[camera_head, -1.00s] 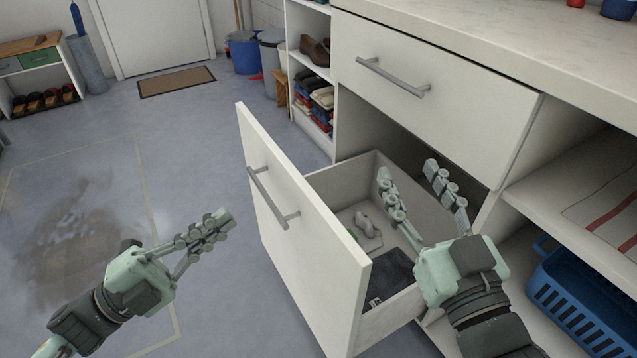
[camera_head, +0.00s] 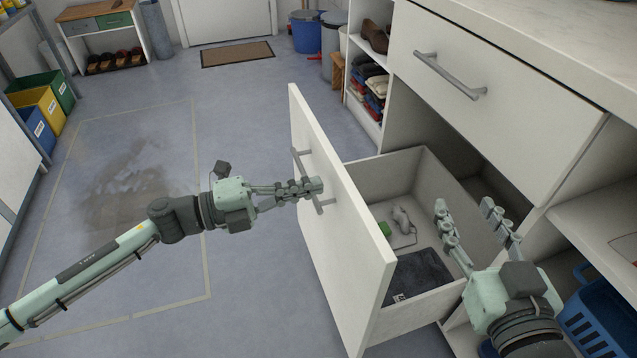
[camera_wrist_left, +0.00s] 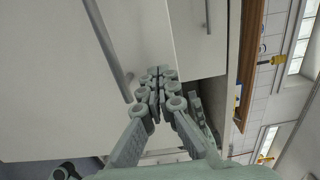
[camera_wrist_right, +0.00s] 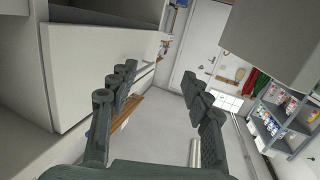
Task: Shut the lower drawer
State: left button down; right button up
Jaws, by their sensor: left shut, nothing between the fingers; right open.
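The lower drawer (camera_head: 340,240) is pulled well out of the white cabinet. Its front also shows in the left wrist view (camera_wrist_left: 60,80). Its grey bar handle (camera_head: 306,178) is on the outer face. A dark folded cloth (camera_head: 422,277), a grey object (camera_head: 402,219) and a small green item (camera_head: 384,229) lie inside. My left gripper (camera_head: 315,187) is shut and empty, at the front's outer face beside the handle; I cannot tell whether it touches. My right gripper (camera_head: 465,212) is open and empty, above the drawer's right side in the head view.
The closed upper drawer (camera_head: 500,100) with its bar handle is above. A blue basket (camera_head: 595,325) sits on the lower right shelf. Shoes and folded clothes (camera_head: 374,85) fill a shelf beyond. The floor left of the drawer is clear, with a wet patch.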

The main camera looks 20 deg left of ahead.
pick_arm(q)
jog(key=shift+x, duration=1.1)
pick_arm(e)
jog(key=shift+d+f, duration=0.1)
pick_arm(q)
jog(key=shift+w+d, duration=0.15)
jog(key=shift+d, duration=0.05)
jog(key=p+x, duration=0.3)
jog(key=x, duration=2.3)
jog(key=shift+w+d, duration=0.25)
jog(key=shift+w, duration=0.1)
pick_arm(e)
jog(key=s+d+f+g+h, duration=0.2)
jog(key=d+f+g, duration=0.1)
jog(key=f, duration=0.3)
jog(key=s+d+f+m+g+h, duration=0.1)
jog(key=s+d+f+g+h, duration=0.1)
jog(key=s+d+f+g, duration=0.1)
jog(key=d+f+g, duration=0.1)
jog(key=d+f, duration=0.1)
jog(key=d, duration=0.1)
jog(key=shift+s+f, duration=0.35)
jog(key=shift+f, duration=0.05)
